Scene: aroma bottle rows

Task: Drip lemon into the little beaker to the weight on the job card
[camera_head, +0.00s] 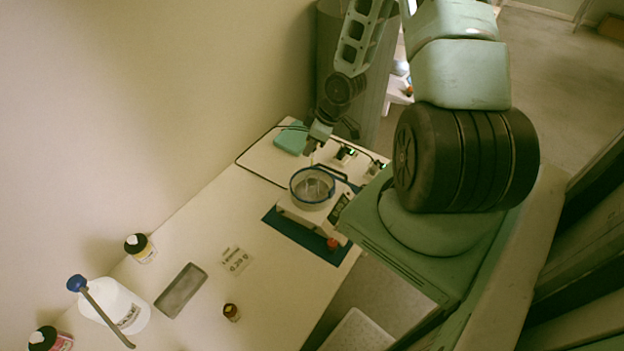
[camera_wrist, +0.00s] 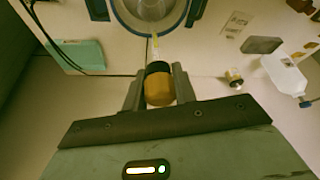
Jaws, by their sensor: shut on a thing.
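My gripper (camera_wrist: 158,78) is shut on a small amber bottle (camera_wrist: 160,90) with a black collar. The bottle is tipped, its mouth toward the scale, and a thin yellowish streak shows at the mouth. In the head view my gripper (camera_head: 313,146) is just above the far side of the round blue-rimmed glass shield (camera_head: 312,187) on the white scale (camera_head: 297,217). The beaker inside the shield cannot be made out clearly. The scale's display (camera_head: 341,208) is unreadable.
A teal block (camera_head: 291,138) and small dark-topped bottles (camera_head: 344,154) stand beyond the scale. Table between card and scale is clear.

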